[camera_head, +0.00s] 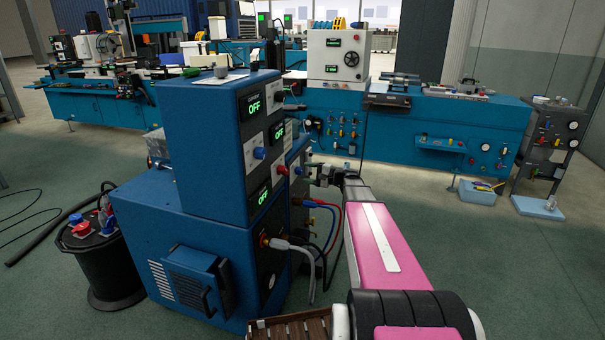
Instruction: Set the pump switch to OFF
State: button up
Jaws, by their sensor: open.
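A blue cabinet (205,140) stands at centre left, with dark control panels on its right face. Its three green displays, upper (253,106), middle (277,131) and lower (263,194), read OFF. A blue knob (259,153) and a red knob (282,170) stick out from white plates on these panels. I cannot tell which control is the pump switch; no label is readable. My gripper (313,174) is just right of the cabinet's panel side, near knob height. Its fingers are small and partly merge with the panel edge, and contact cannot be made out.
Red, blue and grey hoses (322,206) hang from the cabinet below my gripper. A black drum (106,260) with plugs stands left of the cabinet. A long blue welder bed (420,140) with a white control box (337,58) lies behind. Open green floor lies at right.

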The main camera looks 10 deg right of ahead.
jog(key=v, duration=0.7)
jog(key=shift+s+d, duration=0.15)
dwell(0.3)
jog(key=shift+c, duration=0.3)
dwell(0.8)
